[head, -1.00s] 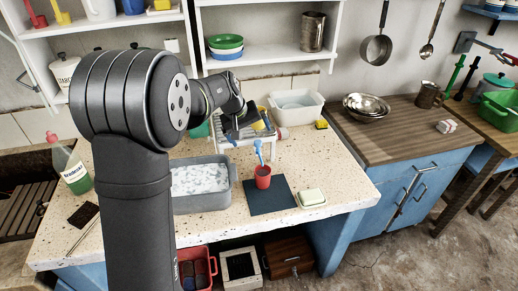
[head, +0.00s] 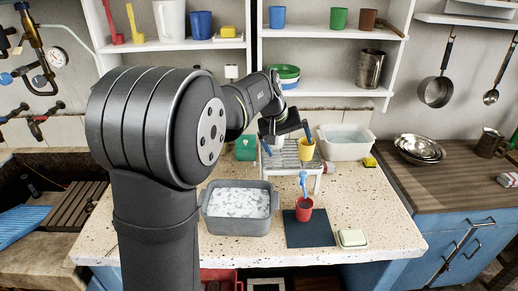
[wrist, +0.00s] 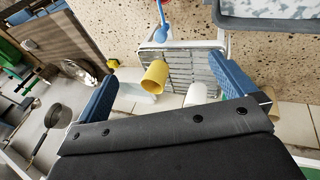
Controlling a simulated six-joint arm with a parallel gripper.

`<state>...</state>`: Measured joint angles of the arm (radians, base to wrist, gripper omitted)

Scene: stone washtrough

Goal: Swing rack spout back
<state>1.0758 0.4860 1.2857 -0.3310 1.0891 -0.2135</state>
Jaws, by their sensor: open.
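The wire rack (head: 289,153) stands on white legs at the back of the speckled counter, with a yellow cup (head: 306,150) on it. In the wrist view the rack (wrist: 183,62) lies below my gripper, with the yellow cup (wrist: 154,76) on its bars and a white cylinder (wrist: 196,95) at its edge. I cannot make out the rack's spout for certain. My gripper (head: 287,140) is over the rack, its two blue fingers spread wide and empty. The fingers also show in the wrist view (wrist: 170,90), apart from the cup.
A grey basin of suds (head: 238,208) stands in front of the rack. A red cup with a blue brush (head: 304,207) stands on a dark mat. A white tub (head: 345,143) is behind right, a green box (head: 246,149) left. The front counter is mostly clear.

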